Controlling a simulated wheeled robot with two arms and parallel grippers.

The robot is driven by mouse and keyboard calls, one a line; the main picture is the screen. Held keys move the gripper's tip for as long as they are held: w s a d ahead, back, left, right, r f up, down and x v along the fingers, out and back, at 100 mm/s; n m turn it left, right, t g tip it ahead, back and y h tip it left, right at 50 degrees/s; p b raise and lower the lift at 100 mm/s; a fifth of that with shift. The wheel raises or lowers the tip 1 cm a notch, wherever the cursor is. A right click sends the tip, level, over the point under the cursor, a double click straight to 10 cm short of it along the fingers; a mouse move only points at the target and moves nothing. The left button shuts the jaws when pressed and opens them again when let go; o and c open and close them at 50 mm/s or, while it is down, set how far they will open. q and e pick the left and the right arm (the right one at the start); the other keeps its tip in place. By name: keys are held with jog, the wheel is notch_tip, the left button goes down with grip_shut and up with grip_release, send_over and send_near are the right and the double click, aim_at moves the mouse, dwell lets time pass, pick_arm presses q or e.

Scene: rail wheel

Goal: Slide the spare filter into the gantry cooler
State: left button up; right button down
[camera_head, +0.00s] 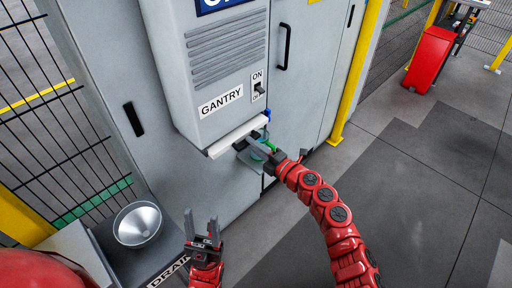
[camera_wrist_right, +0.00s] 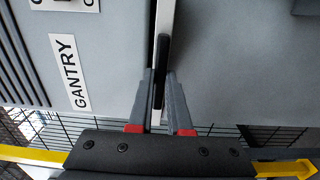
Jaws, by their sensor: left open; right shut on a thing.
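The gantry cooler (camera_head: 222,75) is a grey box with a vent grille, an ON/OFF switch and a GRANTRY-area label reading GANTRY, on the cabinet front. A white slab, seemingly the filter (camera_head: 222,146), lies along its bottom edge; how far it is inside is hidden. In the right wrist view the filter's white edge (camera_wrist_right: 165,18) runs beside the cooler (camera_wrist_right: 115,70), with a black handle (camera_wrist_right: 161,65) on it. My right gripper (camera_head: 247,143) is shut on that handle; its fingers (camera_wrist_right: 160,100) stand on both sides. My left gripper (camera_head: 202,228) is open and empty, low beside the cabinet.
A metal bowl (camera_head: 138,224) sits on a dark box marked DRAIN at the lower left. Blue and green parts show behind my right gripper, partly hidden. Wire fence (camera_head: 40,110) stands at left, a yellow post (camera_head: 358,75) at right.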

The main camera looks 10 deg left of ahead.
jog(key=shift+w+a+f, duration=0.1)
jog(key=shift+w+a, duration=0.3)
jog(key=shift+x, duration=0.95)
dwell(0.3)
jog(key=c, duration=0.8)
grip_release()
jog(key=shift+o, duration=0.2)
jog(key=shift+s+d+b, duration=0.3)
jog(key=shift+d, duration=0.1)
jog(key=b+v, duration=0.2)
jog(key=v, duration=1.4)
jog(key=shift+s, duration=0.2)
